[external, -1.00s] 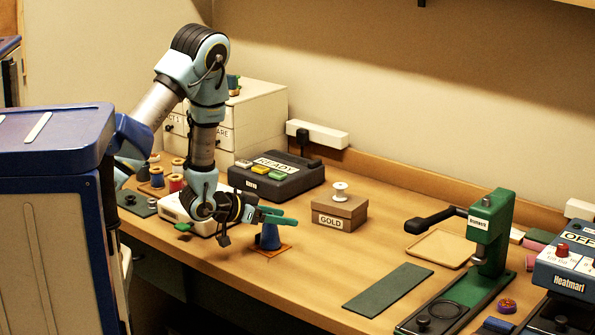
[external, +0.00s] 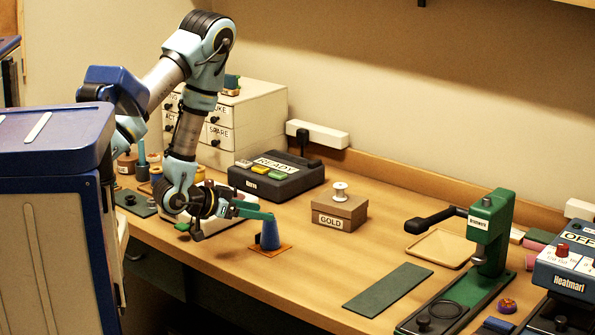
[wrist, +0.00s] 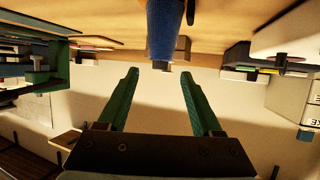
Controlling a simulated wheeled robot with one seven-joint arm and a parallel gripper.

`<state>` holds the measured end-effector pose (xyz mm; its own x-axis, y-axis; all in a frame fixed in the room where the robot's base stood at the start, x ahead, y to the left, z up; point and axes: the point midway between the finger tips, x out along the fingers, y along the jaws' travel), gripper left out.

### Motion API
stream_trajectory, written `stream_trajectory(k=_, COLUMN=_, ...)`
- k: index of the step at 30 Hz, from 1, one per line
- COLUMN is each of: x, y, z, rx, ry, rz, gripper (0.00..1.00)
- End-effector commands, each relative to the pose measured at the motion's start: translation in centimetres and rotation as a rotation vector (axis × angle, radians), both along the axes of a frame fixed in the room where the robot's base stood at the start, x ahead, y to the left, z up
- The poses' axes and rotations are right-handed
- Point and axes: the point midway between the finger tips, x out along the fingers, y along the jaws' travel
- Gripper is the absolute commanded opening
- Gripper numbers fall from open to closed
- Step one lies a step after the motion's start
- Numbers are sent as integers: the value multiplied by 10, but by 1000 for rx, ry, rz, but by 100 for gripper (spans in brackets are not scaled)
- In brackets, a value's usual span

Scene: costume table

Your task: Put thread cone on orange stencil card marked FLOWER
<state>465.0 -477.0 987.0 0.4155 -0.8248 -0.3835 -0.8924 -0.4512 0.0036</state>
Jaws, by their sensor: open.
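The blue thread cone (external: 270,234) stands upright on the orange stencil card (external: 284,249) near the table's front edge. Any marking on the card is too small to read. My gripper (external: 266,213) has green fingers and is open, just left of the cone near its top in the external view. In the wrist view the cone (wrist: 164,30) shows at the top, beyond the fingertips of the open gripper (wrist: 158,75) and apart from them. Nothing is between the fingers.
A cardboard box marked GOLD (external: 341,211) with a white spool on top stands to the right. Behind is a dark button box marked READY (external: 277,178). A dark green mat (external: 388,290) and a green press (external: 490,235) are farther right. Bare table lies between cone and mat.

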Motion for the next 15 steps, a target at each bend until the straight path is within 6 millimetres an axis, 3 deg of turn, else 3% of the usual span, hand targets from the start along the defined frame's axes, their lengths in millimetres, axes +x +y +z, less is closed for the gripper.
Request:
stream_trajectory(k=11, x=-1, y=4, z=1, rx=1, ry=1, rz=4, gripper=67)
stream_trajectory(k=15, x=13, y=13, z=4, rx=37, ry=8, rz=46, gripper=67)
